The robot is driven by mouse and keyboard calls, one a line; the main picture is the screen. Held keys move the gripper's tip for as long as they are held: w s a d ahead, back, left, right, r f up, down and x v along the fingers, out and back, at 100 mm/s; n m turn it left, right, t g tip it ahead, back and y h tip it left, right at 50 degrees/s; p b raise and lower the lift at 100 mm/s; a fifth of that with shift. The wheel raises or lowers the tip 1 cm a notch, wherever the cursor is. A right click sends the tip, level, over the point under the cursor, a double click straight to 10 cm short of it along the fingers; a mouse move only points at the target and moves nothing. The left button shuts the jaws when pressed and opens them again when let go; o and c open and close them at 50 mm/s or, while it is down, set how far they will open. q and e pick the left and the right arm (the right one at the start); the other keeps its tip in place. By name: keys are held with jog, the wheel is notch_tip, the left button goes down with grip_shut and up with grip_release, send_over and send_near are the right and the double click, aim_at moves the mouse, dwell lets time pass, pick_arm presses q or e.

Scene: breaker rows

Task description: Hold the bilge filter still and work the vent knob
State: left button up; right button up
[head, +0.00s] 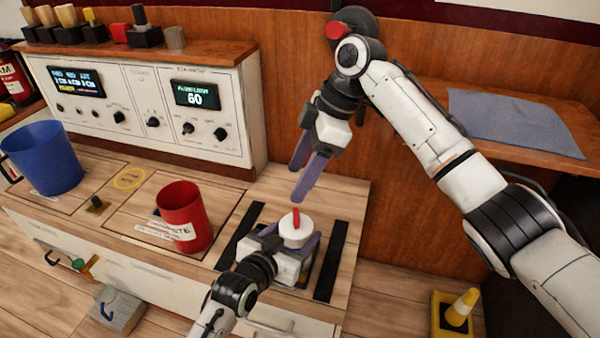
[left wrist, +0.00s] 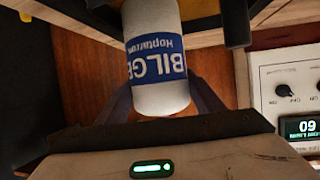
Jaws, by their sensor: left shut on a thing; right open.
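The bilge filter (head: 295,232) is a white upright cylinder on the right part of the bench, between two black strips. On its top is a red vent knob (head: 296,218). In the left wrist view the filter (left wrist: 158,92) shows a blue label reading "BILGE". My left gripper (head: 289,244) is shut on the filter from the front, one purple finger on either side. My right gripper (head: 303,180) is open and empty, above and slightly behind the knob, its purple fingers pointing down and apart from the knob. The knob is not visible in the left wrist view.
A red cup (head: 185,222) stands left of the filter, with a blue mug (head: 43,160) farther left. A control panel (head: 150,105) with displays and knobs stands behind. A grey-blue mat (head: 515,122) lies on the right shelf.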

pick_arm(q)
jog(key=shift+s, duration=0.1)
jog(key=o, duration=1.6)
jog(key=v, duration=1.2)
